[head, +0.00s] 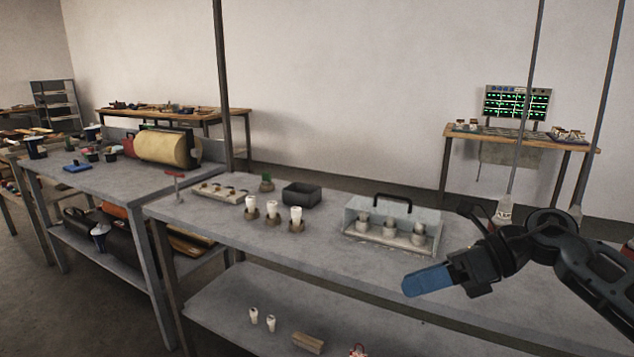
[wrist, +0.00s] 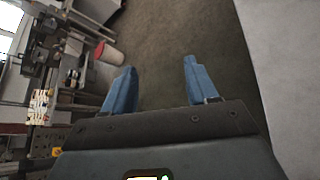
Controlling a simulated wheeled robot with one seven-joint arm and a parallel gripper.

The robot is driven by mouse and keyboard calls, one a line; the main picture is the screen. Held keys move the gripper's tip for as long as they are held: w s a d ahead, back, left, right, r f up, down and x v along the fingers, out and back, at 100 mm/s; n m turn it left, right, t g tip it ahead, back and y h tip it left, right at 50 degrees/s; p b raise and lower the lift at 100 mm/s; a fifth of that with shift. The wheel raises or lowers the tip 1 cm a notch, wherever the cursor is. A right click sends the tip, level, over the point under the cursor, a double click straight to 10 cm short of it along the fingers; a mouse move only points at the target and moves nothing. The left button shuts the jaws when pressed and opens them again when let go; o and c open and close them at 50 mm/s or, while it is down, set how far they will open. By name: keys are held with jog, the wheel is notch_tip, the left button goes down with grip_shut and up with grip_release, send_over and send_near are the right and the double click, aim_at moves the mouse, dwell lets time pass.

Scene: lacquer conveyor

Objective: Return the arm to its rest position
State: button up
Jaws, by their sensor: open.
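My gripper (head: 428,281) with blue fingers is at the right of the head view, in front of and above the near grey table (head: 330,215). Its fingers point to the left. In the wrist view, my gripper (wrist: 155,80) has its two blue fingers spread apart with nothing between them, only floor behind. It touches nothing that I can see. My dark arm reaches in from the right edge of the head view.
On the near table stand several white-topped pieces (head: 273,213), a black bin (head: 302,194) and a clear case with a black handle (head: 391,228). A lower shelf (head: 255,290) holds small items. Thin vertical posts rise at the right. Another grey table (head: 110,176) stands left.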

jog(key=s+a+r+m+t+y+p, duration=0.1)
jog(key=s+a+r+m+t+y, duration=0.45)
jog(key=a+m, duration=0.2)
jog(key=s+a+r+m+t+y, duration=0.5)
jog(key=s+a+r+m+t, duration=0.15)
jog(key=a, duration=0.25)
jog(key=s+d+f+m+h, duration=0.5)
jog(key=s+d+m+h, duration=0.1)
jog(key=s+m, duration=0.4)
jog(key=s+d+f+m+h+p, duration=0.1)
jog(key=s+d+f+m+h, duration=0.4)
jog(key=s+m+h, duration=0.4)
jog(key=s+d+f+m+h, duration=0.6)
jog(key=s+m+h, duration=0.2)
jog(key=s+m, duration=0.4)
jog(key=shift+s+d+f+t+p, duration=0.25)
jog(key=shift+s+d+t+p, duration=0.1)
jog(key=shift+s, duration=0.75)
